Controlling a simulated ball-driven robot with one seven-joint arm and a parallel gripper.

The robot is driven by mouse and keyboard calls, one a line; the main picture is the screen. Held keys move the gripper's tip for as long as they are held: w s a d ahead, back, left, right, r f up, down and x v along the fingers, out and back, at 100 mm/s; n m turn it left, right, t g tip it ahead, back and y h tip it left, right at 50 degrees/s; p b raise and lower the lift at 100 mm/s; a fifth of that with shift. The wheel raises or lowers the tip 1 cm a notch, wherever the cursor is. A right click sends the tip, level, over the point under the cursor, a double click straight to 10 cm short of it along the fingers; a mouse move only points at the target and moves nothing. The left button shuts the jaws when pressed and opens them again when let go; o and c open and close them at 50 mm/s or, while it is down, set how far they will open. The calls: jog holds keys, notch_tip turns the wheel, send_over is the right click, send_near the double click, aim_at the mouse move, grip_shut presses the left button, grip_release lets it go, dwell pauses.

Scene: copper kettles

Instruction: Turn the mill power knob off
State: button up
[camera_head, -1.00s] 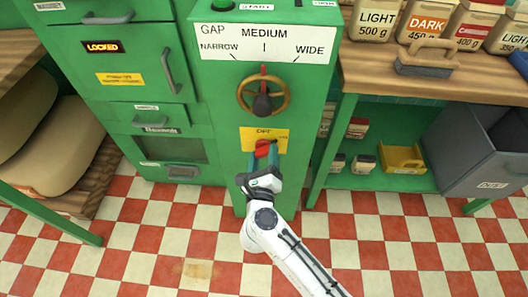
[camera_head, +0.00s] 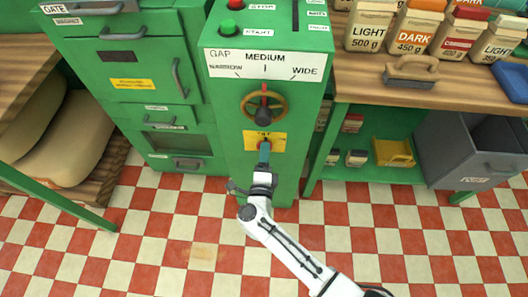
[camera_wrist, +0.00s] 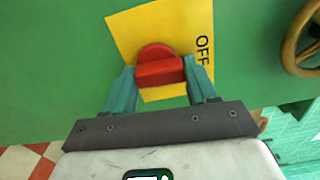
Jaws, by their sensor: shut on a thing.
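The red power knob (camera_wrist: 160,68) sits on a yellow plate (camera_wrist: 128,28) on the green mill front. My gripper (camera_wrist: 160,80) is shut on the knob's raised bar, one teal finger at each end side in the wrist view. The bar runs across that picture, toward the plate edge with the word OFF (camera_wrist: 202,50). In the head view my gripper (camera_head: 265,152) reaches the yellow plate (camera_head: 251,137) from below and hides most of the knob. OFF is at the top of the plate there.
A brass handwheel (camera_head: 281,104) is just above the plate, under the white gap scale (camera_head: 240,64). Green and red buttons are higher up. A wooden counter (camera_head: 350,78) with labelled bags stands to the right. A grey bin (camera_head: 455,150) is below it. Checkered floor in front is clear.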

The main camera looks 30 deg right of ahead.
jog(key=shift+n, duration=0.5)
jog(key=o, duration=1.1)
jog(key=shift+c, duration=0.2)
jog(key=p+v, duration=0.1)
jog(key=v, duration=1)
jog(key=shift+w, duration=0.1)
